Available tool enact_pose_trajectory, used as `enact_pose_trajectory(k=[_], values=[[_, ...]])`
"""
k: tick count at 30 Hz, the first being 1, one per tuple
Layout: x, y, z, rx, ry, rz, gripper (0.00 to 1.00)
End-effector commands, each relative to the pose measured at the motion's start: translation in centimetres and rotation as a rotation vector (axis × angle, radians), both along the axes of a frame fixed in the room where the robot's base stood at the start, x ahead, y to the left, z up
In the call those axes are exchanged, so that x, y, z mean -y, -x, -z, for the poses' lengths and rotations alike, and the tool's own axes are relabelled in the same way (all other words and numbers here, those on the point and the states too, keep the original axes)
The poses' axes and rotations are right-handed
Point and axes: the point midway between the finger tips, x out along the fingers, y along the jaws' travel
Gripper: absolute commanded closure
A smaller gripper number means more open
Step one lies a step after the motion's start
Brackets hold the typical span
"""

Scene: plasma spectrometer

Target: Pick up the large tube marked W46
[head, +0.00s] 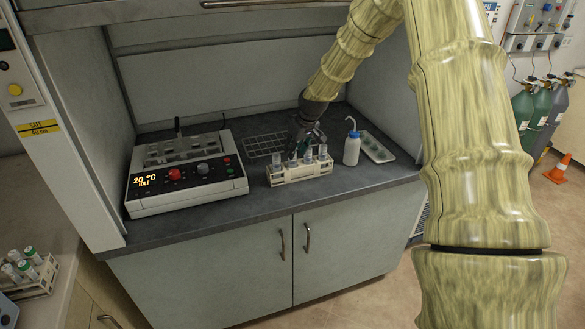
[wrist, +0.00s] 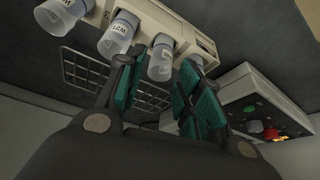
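A white tube rack (head: 300,174) stands near the front edge of the dark worktop, holding several large tubes with pale blue labels. In the wrist view the rack (wrist: 185,28) runs along the top. One tube is labelled W21 (wrist: 118,32). Another tube (wrist: 160,60) appears between the fingers of my gripper (wrist: 156,72); its label is too small to read surely. I cannot make out W46 on any tube. My gripper (head: 304,148) is over the rack, its teal fingers apart; contact with the tube is not clear.
A heater block (head: 187,172) with a 20 °C display stands left of the rack. A wire rack (head: 264,145) lies behind. A white wash bottle (head: 352,148) and a tray (head: 377,148) are close on the right. Another tube rack (head: 38,278) is at lower left.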

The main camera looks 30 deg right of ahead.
Motion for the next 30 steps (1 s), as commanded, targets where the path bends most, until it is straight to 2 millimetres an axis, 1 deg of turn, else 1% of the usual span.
enact_pose_trajectory(k=[13,18,25,26,30], values=[[-0.1,-1.5,3.5,-0.003,0.000,0.001,0.65],[-0.1,-1.8,4.1,-0.002,0.000,0.000,0.65],[-0.1,-1.8,4.2,-0.001,0.000,0.000,0.65],[-0.1,-1.8,4.2,-0.001,0.000,0.000,0.68],[-0.1,-1.8,4.2,-0.001,0.000,0.000,0.94]])
